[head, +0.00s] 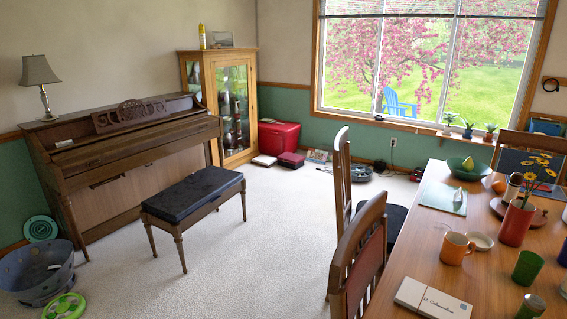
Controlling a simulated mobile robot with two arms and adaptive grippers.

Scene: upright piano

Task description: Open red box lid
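A red box (279,138) stands on the carpet in the far corner, right of the glass-door cabinet and left of the window. It looks like a cooler, and its lid (279,126) appears shut. Its front faces the room, and nothing stands on top of it. Neither of my grippers shows in the head view.
Low boxes lie on the floor before the red box: a white one (264,160) and a dark red one (291,160). A piano (125,160) and black bench (193,190) are left. A dining table (420,255) and chairs (358,262) fill the right. Carpet between is clear.

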